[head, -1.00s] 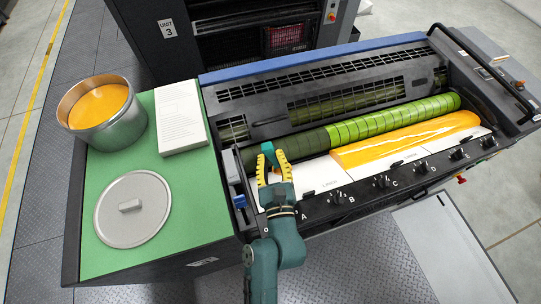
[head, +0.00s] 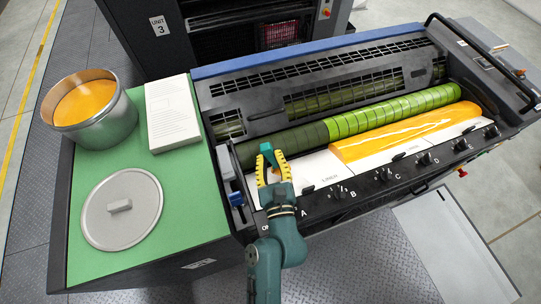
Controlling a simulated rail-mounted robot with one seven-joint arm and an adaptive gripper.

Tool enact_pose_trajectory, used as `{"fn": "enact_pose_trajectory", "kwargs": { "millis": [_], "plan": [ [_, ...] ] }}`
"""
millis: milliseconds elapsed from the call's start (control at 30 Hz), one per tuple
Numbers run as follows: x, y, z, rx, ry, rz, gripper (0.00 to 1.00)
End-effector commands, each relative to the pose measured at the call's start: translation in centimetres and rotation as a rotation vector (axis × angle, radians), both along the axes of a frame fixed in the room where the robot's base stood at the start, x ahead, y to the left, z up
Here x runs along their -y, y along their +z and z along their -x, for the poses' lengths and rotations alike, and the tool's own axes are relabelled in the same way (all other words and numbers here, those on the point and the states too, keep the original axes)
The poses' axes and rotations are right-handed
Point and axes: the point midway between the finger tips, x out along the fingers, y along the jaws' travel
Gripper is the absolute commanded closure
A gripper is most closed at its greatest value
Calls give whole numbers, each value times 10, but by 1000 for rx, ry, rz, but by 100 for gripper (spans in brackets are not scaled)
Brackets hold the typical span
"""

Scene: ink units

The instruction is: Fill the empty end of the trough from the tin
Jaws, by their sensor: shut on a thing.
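The round metal tin (head: 112,132) holds orange-yellow ink (head: 82,103) and stands at the back left of a green-topped table. Its grey lid (head: 121,209) lies flat in front of it. The ink trough (head: 310,167) runs along the press. Its right part holds a band of orange ink (head: 400,132); its left end is bare and white. My gripper (head: 270,163) has yellow ribbed fingers and is over the bare left end, by the dark roller.
A white stack of paper (head: 172,113) lies beside the tin on the green table (head: 185,205). A blue-and-white fitting (head: 234,192) stands at the trough's left end. Black knobs (head: 340,193) line the front edge. A slotted guard (head: 330,85) rises behind the rollers.

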Motion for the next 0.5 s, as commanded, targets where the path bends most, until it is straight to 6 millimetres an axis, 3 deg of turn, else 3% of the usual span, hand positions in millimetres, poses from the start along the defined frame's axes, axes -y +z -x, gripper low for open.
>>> {"fn": "enact_pose_trajectory", "kwargs": {
  "millis": [500],
  "plan": [
    [0,-10,0,0,-1,0,100]
  ]
}}
